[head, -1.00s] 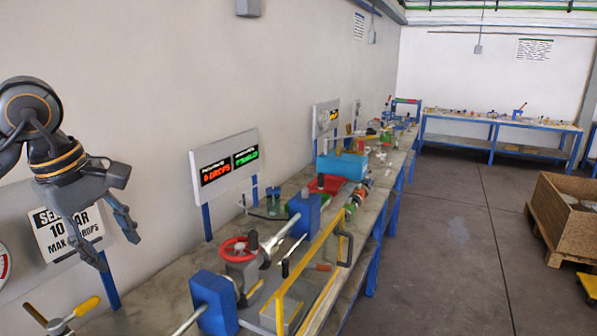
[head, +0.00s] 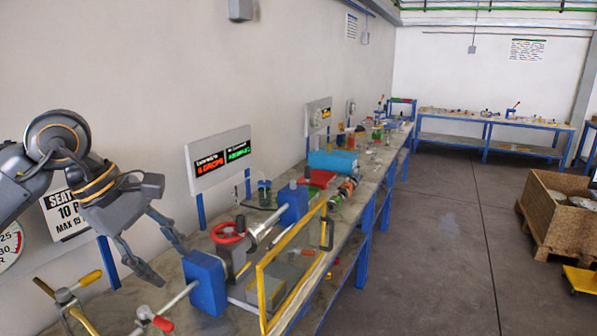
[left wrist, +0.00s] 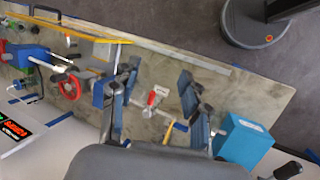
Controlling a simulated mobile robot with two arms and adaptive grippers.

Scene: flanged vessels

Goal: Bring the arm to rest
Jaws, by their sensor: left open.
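My left gripper (head: 172,262) is open and empty in the head view, at the left, in front of the wall and above the near end of the bench. In the left wrist view its two fingers (left wrist: 158,108) are spread apart over the bench top, with nothing between them that they touch. A red-handled valve (left wrist: 157,97) shows below, in the gap between the fingers. My right gripper is in neither view.
The long bench (head: 365,195) carries a red handwheel (head: 228,233), blue blocks (head: 205,282), a yellow frame (head: 262,290) and a blue box (head: 333,161). A sign board (head: 222,158) stands behind. A wooden crate (head: 560,225) is at the right. The floor between is clear.

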